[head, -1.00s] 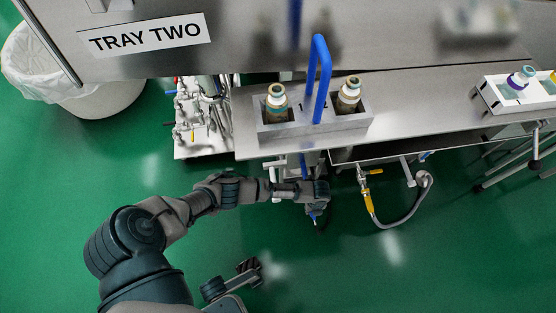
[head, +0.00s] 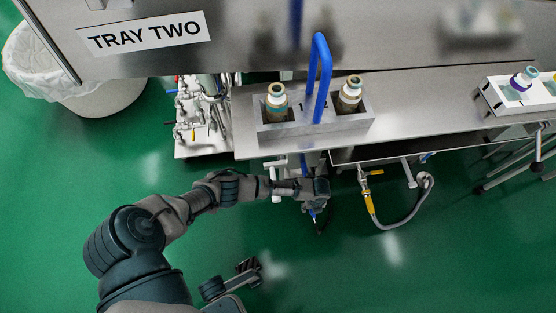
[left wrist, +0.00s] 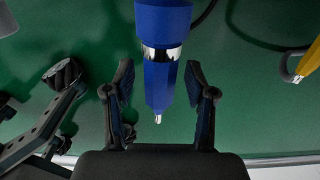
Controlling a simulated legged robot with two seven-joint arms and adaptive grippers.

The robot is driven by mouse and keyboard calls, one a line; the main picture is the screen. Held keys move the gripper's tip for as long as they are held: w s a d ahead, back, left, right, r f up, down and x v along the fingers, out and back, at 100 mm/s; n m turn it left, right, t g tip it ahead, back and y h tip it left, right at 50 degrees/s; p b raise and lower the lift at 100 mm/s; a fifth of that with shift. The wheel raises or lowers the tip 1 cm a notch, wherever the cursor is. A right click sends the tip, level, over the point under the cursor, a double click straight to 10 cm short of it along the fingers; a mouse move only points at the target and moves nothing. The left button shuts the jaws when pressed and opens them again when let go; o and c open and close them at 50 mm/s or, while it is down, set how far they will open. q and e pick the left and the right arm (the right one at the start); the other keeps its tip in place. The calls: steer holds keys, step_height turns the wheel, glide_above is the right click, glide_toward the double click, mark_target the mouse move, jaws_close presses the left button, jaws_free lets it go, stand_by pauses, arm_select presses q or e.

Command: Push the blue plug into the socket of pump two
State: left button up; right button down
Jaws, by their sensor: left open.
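The blue plug (left wrist: 158,75) shows large in the left wrist view. It has a bright metal ring around its middle and a small metal tip at its lower end. My left gripper (left wrist: 160,100) is open, with one dark finger on each side of the plug and visible gaps between. In the head view my left gripper (head: 318,203) is below the front edge of the steel bench. A small blue part (head: 312,214) shows just under it there, with a dark cable. The socket of pump two cannot be made out. My right gripper is not in view.
A steel bench (head: 420,100) carries a metal rack (head: 312,128) with two bottles and a blue handle. A hose with a yellow grip (head: 368,202) hangs right of my left gripper. Pipework (head: 192,110) stands at left. Green floor (head: 450,250) is clear in front.

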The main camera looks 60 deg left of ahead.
arm_select(q)
step_height(320, 180, up, 12)
steer(key=shift+f, duration=0.25)
